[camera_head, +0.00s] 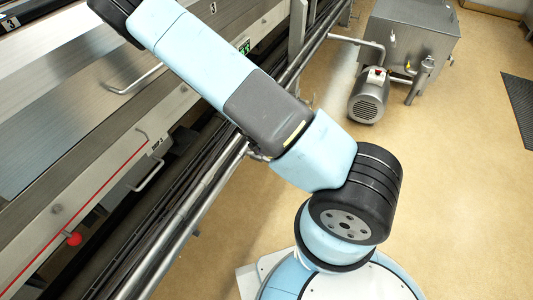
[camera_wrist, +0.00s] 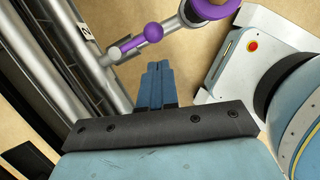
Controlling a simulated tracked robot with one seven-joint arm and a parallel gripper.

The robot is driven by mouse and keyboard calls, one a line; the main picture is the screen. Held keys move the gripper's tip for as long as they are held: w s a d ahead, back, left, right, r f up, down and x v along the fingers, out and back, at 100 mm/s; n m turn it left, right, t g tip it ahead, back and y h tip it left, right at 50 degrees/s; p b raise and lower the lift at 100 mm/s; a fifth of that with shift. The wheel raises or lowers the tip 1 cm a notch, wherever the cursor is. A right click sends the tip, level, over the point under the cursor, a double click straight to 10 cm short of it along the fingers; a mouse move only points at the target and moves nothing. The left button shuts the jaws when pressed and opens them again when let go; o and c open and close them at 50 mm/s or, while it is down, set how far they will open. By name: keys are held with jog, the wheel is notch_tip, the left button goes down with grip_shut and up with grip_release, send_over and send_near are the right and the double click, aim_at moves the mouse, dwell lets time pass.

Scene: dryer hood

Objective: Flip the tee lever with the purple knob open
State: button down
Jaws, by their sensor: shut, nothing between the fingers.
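In the wrist view a purple round knob (camera_wrist: 153,32) sits at the upper middle, joined to a short purple bar (camera_wrist: 130,44). A grey pipe-like piece (camera_wrist: 178,24) runs from the knob to another purple rounded part (camera_wrist: 215,7), cut off by the top edge. My gripper (camera_wrist: 158,66) is shut and empty, its blue fingers together just below the knob in the picture. A gap shows between fingertips and knob; their depth apart is unclear. In the head view the tee lever and my gripper are out of sight; my arm reaches off the upper left.
Steel rails (camera_head: 200,200) run along the long machine (camera_head: 95,90) at left. It has bar handles (camera_head: 150,172) and a red knob (camera_head: 74,239). A motor (camera_head: 369,96) and steel tank (camera_head: 413,38) stand at the back right.

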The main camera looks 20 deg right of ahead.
jog(key=shift+v, duration=1.95)
jog(key=shift+s, duration=0.1)
jog(key=d+r+m+t+y, duration=0.25)
jog(key=r+m, duration=1.15)
jog(key=r, duration=1.6)
jog(key=s+d+r+m+t, duration=0.1)
jog(key=s+r+m, duration=0.9)
jog(key=s+r, duration=0.9)
jog(key=shift+s+d+r, duration=0.25)
jog(key=shift+d+r, duration=0.05)
jog(key=shift+r, duration=0.45)
